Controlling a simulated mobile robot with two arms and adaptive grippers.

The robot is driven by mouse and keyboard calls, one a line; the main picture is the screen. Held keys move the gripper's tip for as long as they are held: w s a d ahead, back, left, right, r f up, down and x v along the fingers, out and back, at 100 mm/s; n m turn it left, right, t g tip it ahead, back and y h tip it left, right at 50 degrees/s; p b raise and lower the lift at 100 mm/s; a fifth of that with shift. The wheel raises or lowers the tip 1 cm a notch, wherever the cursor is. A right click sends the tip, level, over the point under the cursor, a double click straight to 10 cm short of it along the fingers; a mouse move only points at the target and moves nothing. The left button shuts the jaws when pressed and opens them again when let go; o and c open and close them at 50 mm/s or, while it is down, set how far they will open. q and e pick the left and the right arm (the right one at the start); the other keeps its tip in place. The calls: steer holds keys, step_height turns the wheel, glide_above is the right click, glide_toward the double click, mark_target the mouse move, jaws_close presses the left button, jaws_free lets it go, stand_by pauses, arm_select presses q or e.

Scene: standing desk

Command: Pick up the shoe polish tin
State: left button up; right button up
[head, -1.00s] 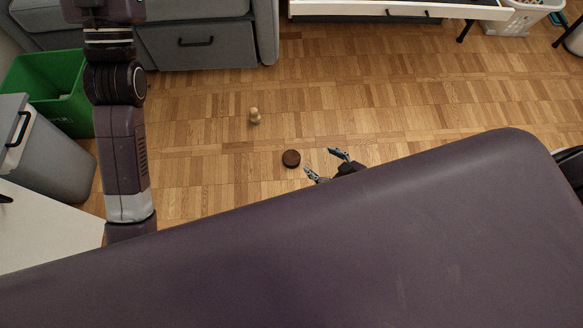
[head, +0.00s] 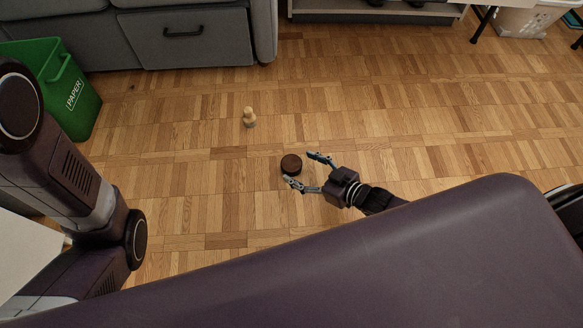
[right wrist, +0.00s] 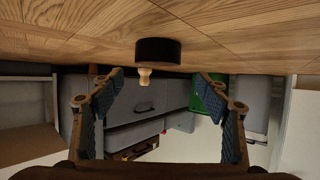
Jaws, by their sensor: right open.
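The shoe polish tin (head: 291,164) is a small, round, dark brown tin lying on the parquet floor in the head view. It also shows in the right wrist view (right wrist: 158,52), at the top centre, in an upside-down picture. My right gripper (head: 304,171) is open, its two fingers pointing at the tin, one fingertip close to its near side. In the right wrist view the open fingers (right wrist: 159,82) stand apart with nothing between them, and the tin is ahead of them. My left arm is at the left of the head view; its gripper is not in view.
A small light wooden piece (head: 249,118) stands on the floor beyond the tin. A green paper bin (head: 77,98) is at the left. A grey sofa with a drawer (head: 190,38) is at the back. The floor around the tin is clear.

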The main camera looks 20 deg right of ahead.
mark_target(292, 164)
steer(key=w+f+b, duration=0.1)
steer(key=w+a+f+b, duration=0.1)
steer(key=b, duration=0.1)
steer(key=w+f+b, duration=0.1)
steer(key=shift+w+a+f+b, duration=0.15)
steer(key=shift+w+a+b, duration=0.1)
steer(key=shift+a+b, duration=0.15)
steer(key=shift+w+a, duration=0.15)
steer(key=shift+w, duration=0.15)
steer(key=shift+c, duration=0.5)
steer(key=c, duration=1.3)
steer(key=shift+c, duration=0.3)
